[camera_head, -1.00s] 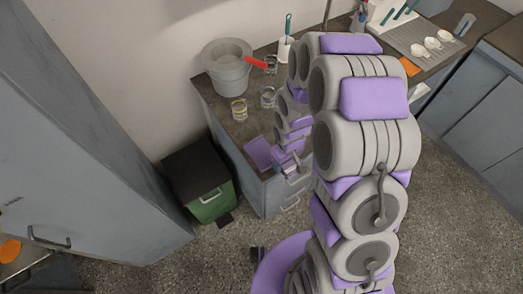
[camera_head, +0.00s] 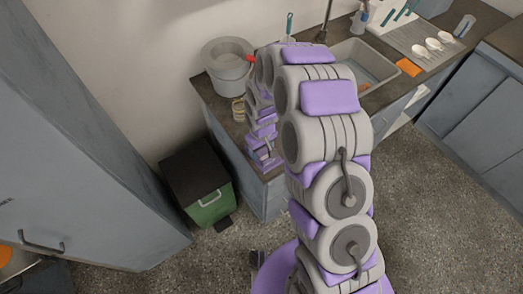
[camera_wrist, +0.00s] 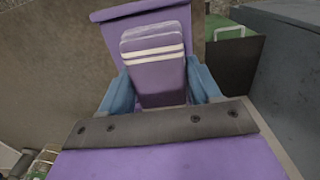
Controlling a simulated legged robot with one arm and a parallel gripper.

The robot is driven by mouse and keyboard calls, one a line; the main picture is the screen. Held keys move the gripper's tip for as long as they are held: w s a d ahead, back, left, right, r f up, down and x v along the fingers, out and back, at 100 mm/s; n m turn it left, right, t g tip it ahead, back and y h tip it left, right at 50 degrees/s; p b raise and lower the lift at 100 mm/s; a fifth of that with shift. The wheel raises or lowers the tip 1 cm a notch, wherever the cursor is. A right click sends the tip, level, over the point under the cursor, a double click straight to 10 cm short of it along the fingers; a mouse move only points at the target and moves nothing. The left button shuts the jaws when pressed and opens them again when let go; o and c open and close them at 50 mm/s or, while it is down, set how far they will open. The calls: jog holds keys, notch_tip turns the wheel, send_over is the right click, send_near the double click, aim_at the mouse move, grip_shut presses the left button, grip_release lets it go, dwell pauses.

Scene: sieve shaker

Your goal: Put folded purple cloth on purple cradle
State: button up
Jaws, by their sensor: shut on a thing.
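The folded purple cloth (camera_wrist: 153,72), with white stripes, is held between the blue fingers of my gripper (camera_wrist: 160,85) in the wrist view. A flat purple piece with a raised edge, which looks like the purple cradle (camera_wrist: 108,32), lies just beyond the cloth and is partly covered by it. I cannot tell whether cloth and cradle touch. In the head view my gripper (camera_head: 267,160) is over the counter's left front corner, and my arm hides most of the cradle and cloth there.
The dark counter (camera_head: 215,103) carries a grey bucket (camera_head: 228,68) and a glass jar (camera_head: 239,109) near the arm. A green bin (camera_head: 208,207) with a dark lid stands on the floor to the left. A sink (camera_head: 366,67) is at the right.

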jog(key=shift+d, duration=0.5)
jog(key=o, duration=0.7)
jog(key=shift+d, duration=0.15)
jog(key=o, duration=0.3)
jog(key=shift+a, duration=0.45)
jog(key=shift+d, duration=0.3)
